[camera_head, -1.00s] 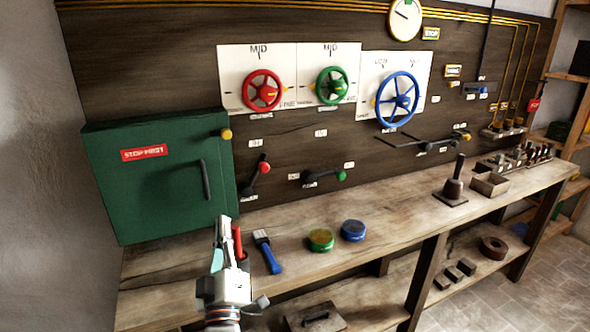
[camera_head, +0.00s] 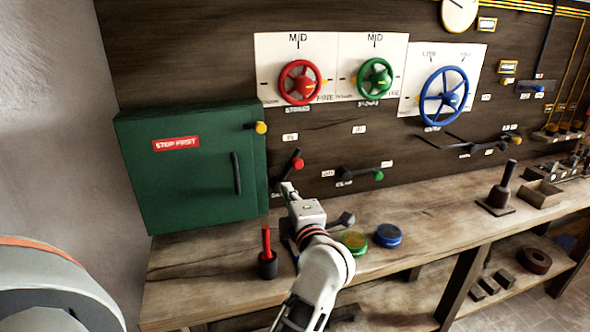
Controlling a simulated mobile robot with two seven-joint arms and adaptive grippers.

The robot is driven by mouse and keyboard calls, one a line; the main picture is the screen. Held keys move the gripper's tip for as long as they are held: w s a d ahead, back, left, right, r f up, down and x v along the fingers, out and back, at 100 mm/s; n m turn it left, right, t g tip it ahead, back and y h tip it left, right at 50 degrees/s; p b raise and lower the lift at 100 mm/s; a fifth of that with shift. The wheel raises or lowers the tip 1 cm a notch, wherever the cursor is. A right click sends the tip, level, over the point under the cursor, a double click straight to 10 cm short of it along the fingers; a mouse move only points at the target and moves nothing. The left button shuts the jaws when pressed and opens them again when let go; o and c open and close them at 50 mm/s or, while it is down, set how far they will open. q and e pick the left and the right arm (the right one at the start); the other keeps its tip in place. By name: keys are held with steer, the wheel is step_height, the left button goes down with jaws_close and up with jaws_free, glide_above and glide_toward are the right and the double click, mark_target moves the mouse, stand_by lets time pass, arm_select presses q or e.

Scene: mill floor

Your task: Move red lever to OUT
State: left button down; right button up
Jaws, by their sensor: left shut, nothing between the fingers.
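The red lever (camera_head: 298,164) is a short dark arm with a red knob on the dark wall panel, right of the green cabinet. It tilts up to the right. Small white labels sit above and below it, too small to read surely. My left gripper (camera_head: 287,189) is shut and empty, its tips just below the lever and overlapping its lower part in the picture. I cannot tell whether they touch it. My right gripper is not in view.
The green cabinet (camera_head: 190,190) stands left of the lever. A green-knobbed lever (camera_head: 365,174) is to its right. Handwheels hang above.

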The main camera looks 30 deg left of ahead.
mark_target(288, 171)
arm_select(q)
steer(key=w+a, duration=0.5)
steer(key=w, duration=0.5)
steer(key=shift+a, duration=0.35)
steer(key=shift+w+f, duration=0.1)
